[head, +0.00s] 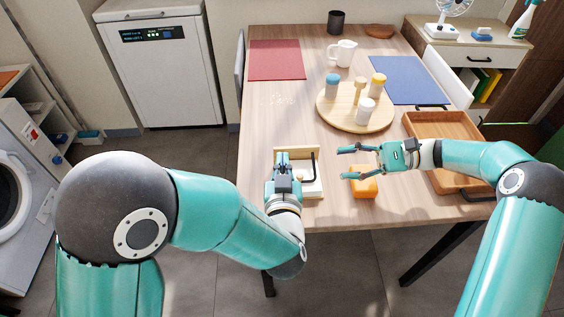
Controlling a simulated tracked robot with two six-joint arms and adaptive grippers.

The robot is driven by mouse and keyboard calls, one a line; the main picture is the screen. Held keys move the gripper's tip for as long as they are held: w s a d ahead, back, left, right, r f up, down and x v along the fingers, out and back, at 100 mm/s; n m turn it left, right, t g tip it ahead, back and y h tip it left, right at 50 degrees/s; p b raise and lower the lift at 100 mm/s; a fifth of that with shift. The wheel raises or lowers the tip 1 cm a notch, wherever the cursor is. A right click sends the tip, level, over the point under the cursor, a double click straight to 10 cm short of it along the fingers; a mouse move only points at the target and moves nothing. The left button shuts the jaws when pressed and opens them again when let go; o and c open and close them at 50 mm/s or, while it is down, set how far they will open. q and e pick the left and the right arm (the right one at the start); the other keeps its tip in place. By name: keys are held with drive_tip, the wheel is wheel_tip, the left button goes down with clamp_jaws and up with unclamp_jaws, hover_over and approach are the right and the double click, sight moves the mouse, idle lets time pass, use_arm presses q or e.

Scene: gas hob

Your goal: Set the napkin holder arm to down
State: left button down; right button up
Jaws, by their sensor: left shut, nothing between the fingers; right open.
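The napkin holder (309,190) stands near the table's front edge, with a pale wooden frame and white napkins (304,170). A thin black arm (314,166) shows at its right side; whether it rests on the napkins cannot be told. My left gripper (283,157) is shut and empty, pointing away from me over the holder's left part and hiding some of it. Contact with the holder cannot be told. My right gripper (346,162) is open and empty, to the right of the holder, with its fingers pointing left.
A wooden tray (440,123) is at the right edge. A round board (335,115) with shakers stands behind; a white jug (342,53) is further back.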

drive_tip(key=s+a+f+g+h, duration=0.2)
drive_tip(key=s+f+g+h, duration=0.15)
drive_tip(key=s+f, duration=0.45)
drive_tip(key=s+a+f+g+h, duration=0.1)
drive_tip(key=s+f+g+h, duration=0.3)
drive_tip(key=s, duration=0.7)
use_arm(q)
drive_tip(key=shift+f, duration=0.1)
drive_tip(key=b, duration=0.2)
drive_tip(key=shift+s+f+b, duration=0.15)
drive_tip(key=shift+f+b, duration=0.1)
drive_tip(key=shift+b, duration=0.15)
drive_tip(key=shift+r+t, duration=0.15)
drive_tip(key=shift+t, duration=0.15)
use_arm(e)
drive_tip(key=s+a+f+n+t+h, duration=0.1)
drive_tip(key=f+n+t+h, duration=0.2)
drive_tip(key=f, duration=0.7)
drive_tip(key=s+a+f+n+t+h, duration=0.1)
drive_tip(key=f+n+t, duration=0.4)
drive_tip(key=f, duration=0.6)
drive_tip(key=shift+s+a+n+t+h, duration=0.2)
drive_tip(key=shift+s+n+t+h, duration=0.25)
drive_tip(key=shift+n+h, duration=0.65)
drive_tip(key=shift+f, duration=0.1)
